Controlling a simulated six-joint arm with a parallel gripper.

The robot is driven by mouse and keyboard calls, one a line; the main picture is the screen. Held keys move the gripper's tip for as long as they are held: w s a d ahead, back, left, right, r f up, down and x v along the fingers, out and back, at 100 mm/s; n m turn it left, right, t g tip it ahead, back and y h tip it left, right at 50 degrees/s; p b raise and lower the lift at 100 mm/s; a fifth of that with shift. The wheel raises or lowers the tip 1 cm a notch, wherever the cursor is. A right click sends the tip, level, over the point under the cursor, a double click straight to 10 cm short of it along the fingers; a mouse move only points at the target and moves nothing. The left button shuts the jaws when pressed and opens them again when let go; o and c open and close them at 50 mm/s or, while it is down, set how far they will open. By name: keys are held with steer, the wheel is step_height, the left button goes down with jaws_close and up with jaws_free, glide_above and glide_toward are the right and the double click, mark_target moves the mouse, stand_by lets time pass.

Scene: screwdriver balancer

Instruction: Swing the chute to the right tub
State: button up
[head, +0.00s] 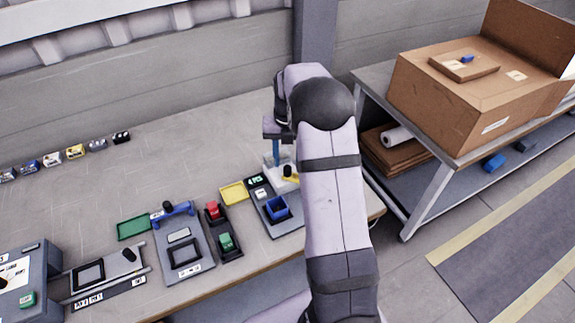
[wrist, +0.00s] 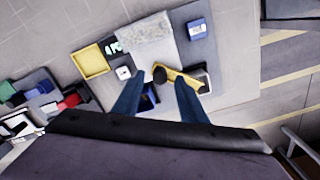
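The chute (wrist: 184,79) is a yellow piece with a black knob (wrist: 159,74) at its left end. It slants right and slightly down in the wrist view, toward a dark tub (wrist: 203,72) at the right, and overlaps that tub in the picture. In the head view the chute (head: 291,178) is partly hidden by my arm. A blue tub (head: 277,208) stands in front of it; in the wrist view this tub (wrist: 149,99) is partly behind my fingers. My gripper (wrist: 159,84) is open, its blue fingers apart, the knob showing between the tips. I cannot tell whether they touch it.
A yellow tray (wrist: 90,61) lies left of the chute's grey base. A pale rough block (wrist: 145,35) and a blue box (wrist: 196,29) are behind it. Red and green pieces sit in a black holder (head: 226,226) further left. A cardboard box (head: 430,105) stands on the right-hand bench.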

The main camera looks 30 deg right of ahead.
steer(key=shift+r+b, duration=0.4)
steer(key=shift+r, duration=1.7)
